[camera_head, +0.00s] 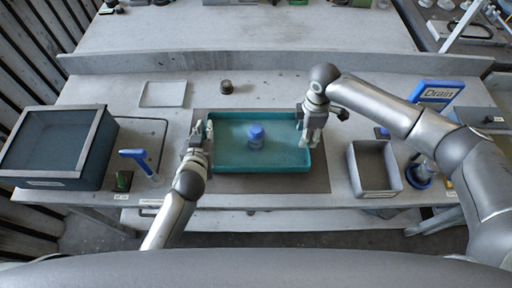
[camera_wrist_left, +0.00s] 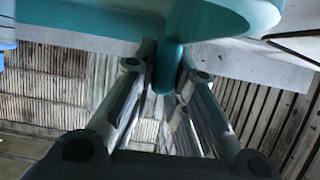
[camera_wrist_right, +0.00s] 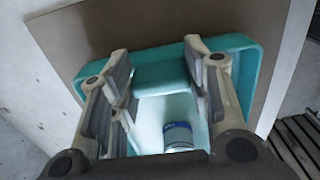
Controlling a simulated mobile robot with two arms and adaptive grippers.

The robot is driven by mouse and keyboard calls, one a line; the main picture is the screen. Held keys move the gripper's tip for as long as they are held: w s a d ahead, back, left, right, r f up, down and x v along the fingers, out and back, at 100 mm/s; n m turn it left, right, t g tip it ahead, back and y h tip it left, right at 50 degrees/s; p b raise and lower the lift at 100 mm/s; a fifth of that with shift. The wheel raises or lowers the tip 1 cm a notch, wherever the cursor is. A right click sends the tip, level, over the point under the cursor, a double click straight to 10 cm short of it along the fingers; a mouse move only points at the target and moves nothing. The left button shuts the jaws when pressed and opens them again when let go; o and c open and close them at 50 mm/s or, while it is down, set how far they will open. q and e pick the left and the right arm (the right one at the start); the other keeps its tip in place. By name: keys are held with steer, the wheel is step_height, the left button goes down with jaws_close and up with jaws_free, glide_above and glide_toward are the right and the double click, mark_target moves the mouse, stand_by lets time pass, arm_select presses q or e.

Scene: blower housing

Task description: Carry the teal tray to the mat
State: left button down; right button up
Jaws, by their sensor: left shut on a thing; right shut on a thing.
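The teal tray (camera_head: 284,158) is over the dark grey mat (camera_head: 318,182) in the middle of the bench, with a blue-capped jar (camera_head: 256,136) standing in it. The left gripper (camera_head: 204,136) is shut on the tray's left wall; the teal wall (camera_wrist_left: 168,58) shows between its fingers in the left wrist view. The right gripper (camera_head: 309,134) is shut on the tray's right wall, and the tray (camera_wrist_right: 240,60) also shows in the right wrist view. I cannot tell whether the tray rests on the mat or hangs just above it.
A dark open bin (camera_head: 58,150) stands at the left, with a blue-handled tool (camera_head: 136,155) beside it. A grey bin (camera_head: 375,170) stands right of the mat, near a blue Drain sign (camera_head: 437,92). A pale plate (camera_head: 163,94) and a small dark knob (camera_head: 226,87) lie behind.

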arm_select(q)
steer(key=shift+f+b, duration=0.35)
steer(key=shift+f, duration=0.1)
arm_select(e)
steer(key=shift+f, duration=0.5)
arm_select(q)
steer(key=c, duration=1.9)
jaws_free()
steer(key=shift+f, duration=0.15)
arm_select(e)
steer(key=o, duration=0.8)
steer(key=shift+f, duration=0.15)
arm_select(q)
steer(key=o, duration=0.5)
steer(key=shift+c, duration=0.2)
arm_select(e)
steer(key=o, duration=0.4)
steer(key=shift+o, duration=0.2)
arm_select(q)
steer(key=shift+s, duration=0.1)
arm_select(e)
steer(key=shift+r, duration=0.3)
arm_select(q)
steer(key=v, duration=1.2)
arm_select(e)
step_height(320, 180, up, 12)
steer(key=shift+f, duration=0.15)
steer(key=shift+s+f, duration=0.1)
